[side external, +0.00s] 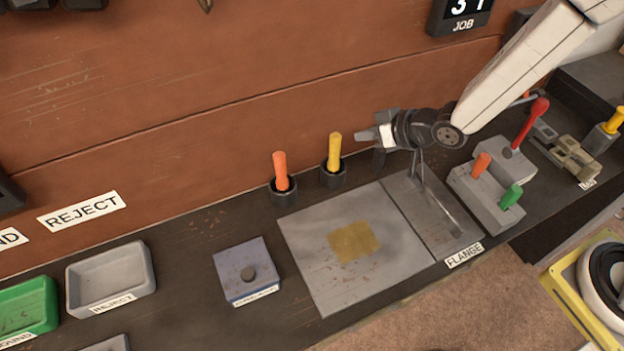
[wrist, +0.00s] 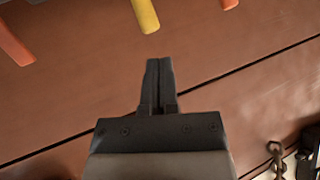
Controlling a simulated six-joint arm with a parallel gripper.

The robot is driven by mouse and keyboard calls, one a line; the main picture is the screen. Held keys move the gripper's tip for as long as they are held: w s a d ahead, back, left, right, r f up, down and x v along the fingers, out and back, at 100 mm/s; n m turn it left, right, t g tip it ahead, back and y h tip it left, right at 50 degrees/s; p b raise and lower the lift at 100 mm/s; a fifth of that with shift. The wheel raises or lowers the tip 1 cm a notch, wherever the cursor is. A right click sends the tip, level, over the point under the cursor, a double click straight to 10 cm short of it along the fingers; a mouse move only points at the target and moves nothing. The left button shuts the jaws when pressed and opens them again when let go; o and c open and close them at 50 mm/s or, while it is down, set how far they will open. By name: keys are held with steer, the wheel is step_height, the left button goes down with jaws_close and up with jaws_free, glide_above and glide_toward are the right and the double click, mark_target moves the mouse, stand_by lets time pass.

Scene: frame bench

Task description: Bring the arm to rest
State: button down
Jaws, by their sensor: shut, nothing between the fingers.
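My gripper (side external: 372,137) is at the end of my white arm, above the back right of the bench in the side external view. It points left, roughly level, close to the brown back wall. In the wrist view my gripper (wrist: 160,68) shows its two dark fingers together, with nothing between them. A yellow-handled tool (side external: 334,150) stands in a dark cup just left of my gripper. The yellow handle also shows in the wrist view (wrist: 145,14), ahead of the fingertips and apart from them in the picture.
An orange-handled tool (side external: 281,170) stands in another cup. The grey flange plate (side external: 310,262) lies in front. A block with coloured handles (side external: 483,200) and a red lever (side external: 531,122) are at right. A reject tray (side external: 110,277) and green tray (side external: 28,305) are at left.

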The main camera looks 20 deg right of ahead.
steer(key=s+d+r+m+g+h, duration=0.1)
steer(key=s+d+r+g+h, duration=0.1)
steer(key=s+d, duration=0.5)
steer(key=s+d+r+m+g+h, duration=0.1)
steer(key=s+d+g, duration=0.3)
steer(key=s+d, duration=0.4)
steer(key=shift+d+r+g+h, duration=0.3)
steer(key=shift+d+r+h, duration=0.2)
steer(key=shift+d+h, duration=0.35)
